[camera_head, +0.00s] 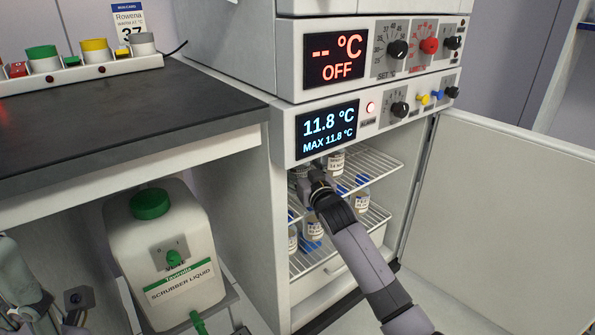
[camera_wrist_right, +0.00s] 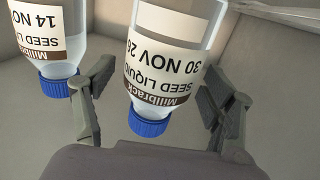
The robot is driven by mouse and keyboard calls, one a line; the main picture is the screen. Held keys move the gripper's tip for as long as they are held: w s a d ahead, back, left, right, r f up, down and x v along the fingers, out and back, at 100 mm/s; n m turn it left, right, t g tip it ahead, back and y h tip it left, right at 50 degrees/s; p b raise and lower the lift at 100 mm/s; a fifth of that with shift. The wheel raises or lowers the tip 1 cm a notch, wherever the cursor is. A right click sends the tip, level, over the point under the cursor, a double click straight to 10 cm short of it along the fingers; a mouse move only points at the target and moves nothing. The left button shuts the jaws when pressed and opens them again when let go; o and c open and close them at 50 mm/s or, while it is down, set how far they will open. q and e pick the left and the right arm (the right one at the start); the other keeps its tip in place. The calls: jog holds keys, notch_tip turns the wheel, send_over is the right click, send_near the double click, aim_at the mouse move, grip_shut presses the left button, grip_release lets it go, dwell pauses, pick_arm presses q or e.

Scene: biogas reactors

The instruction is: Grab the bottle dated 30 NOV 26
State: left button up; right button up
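The bottle dated 30 NOV 26 (camera_wrist_right: 170,55) shows upside down in the right wrist view, with a blue cap and a Millbrack seed liquid label. My right gripper (camera_wrist_right: 162,80) is open, its two fingers on either side of this bottle, with a visible gap at the right finger. A bottle labelled 14 NOV (camera_wrist_right: 50,40) stands beside it, just outside the left finger. In the head view my right gripper (camera_head: 314,180) is inside the open cabinet at the upper shelf and hides most of what is behind it.
The cabinet's wire shelves (camera_head: 385,160) hold several more bottles, some on the lower shelf (camera_head: 313,228). The open door (camera_head: 510,210) stands to the right. A display panel (camera_head: 328,128) reads 11.8 °C above the opening. A scrubber liquid canister (camera_head: 165,250) stands under the bench (camera_head: 110,110).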

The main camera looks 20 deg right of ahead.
jog(key=c, duration=1.5)
